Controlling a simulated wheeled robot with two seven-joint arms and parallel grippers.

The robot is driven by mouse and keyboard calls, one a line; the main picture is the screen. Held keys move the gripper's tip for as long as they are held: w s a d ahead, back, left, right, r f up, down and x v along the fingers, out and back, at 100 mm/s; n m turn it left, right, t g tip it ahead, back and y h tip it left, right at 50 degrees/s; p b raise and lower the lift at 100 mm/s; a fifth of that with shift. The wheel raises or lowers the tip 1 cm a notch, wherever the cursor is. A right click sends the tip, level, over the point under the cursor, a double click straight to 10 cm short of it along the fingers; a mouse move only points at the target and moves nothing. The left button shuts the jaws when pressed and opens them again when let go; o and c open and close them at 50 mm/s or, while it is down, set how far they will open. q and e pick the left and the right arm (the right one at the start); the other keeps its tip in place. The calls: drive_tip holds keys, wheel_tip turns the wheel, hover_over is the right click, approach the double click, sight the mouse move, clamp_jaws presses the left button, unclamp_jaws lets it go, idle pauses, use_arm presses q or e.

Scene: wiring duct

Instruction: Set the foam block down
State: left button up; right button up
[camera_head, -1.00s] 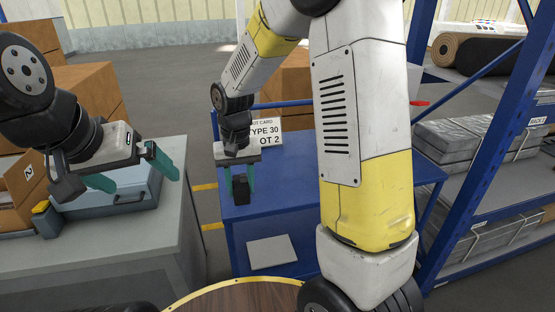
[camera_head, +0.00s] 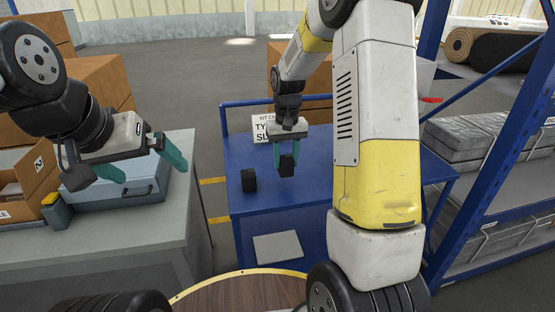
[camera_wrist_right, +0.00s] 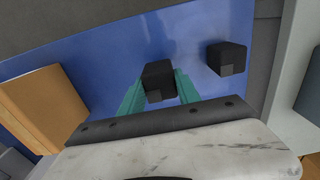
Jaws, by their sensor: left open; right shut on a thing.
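My right gripper (camera_head: 286,164) is shut on a small black block (camera_head: 287,166), over the blue table (camera_head: 320,190). The right wrist view also shows this block (camera_wrist_right: 158,78) between the green fingers. A second, similar black block (camera_head: 249,180) stands on the table to the left of the gripper; in the right wrist view it is at the right (camera_wrist_right: 226,58). I cannot tell by look which one is foam. Whether the held block touches the table is unclear. My left gripper (camera_head: 145,163) is open and empty at the grey bench.
A kit card (camera_head: 262,128) stands at the table's back. A flat grey plate (camera_head: 277,247) lies near the front. A blue-grey case (camera_head: 125,190) is on the grey bench (camera_head: 185,215) under my left gripper. A blue rack (camera_head: 475,165) stands at the right.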

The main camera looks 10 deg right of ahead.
drive_tip(key=shift+d+f, duration=0.15)
drive_tip(key=shift+f, duration=1.65)
drive_tip(key=shift+f, duration=0.1)
drive_tip(key=o, duration=1.3)
drive_tip(key=shift+w, duration=0.1)
wheel_tip(320, 180, up, 12)
drive_tip(key=shift+r, duration=0.1)
wheel_tip(320, 180, up, 5)
drive_tip(key=t, duration=0.1)
hover_over(287, 169)
drive_tip(key=s, duration=0.2)
drive_tip(key=s+a+r+t+y, duration=0.1)
drive_tip(key=s+r+t, duration=0.1)
drive_tip(key=s, duration=0.8)
drive_tip(key=s+r+t+y, duration=0.1)
drive_tip(key=s+r+t, duration=0.1)
drive_tip(key=s, duration=0.8)
drive_tip(key=shift+a+r+t, duration=0.25)
drive_tip(key=shift+a+t, duration=0.15)
drive_tip(key=shift+t, duration=0.2)
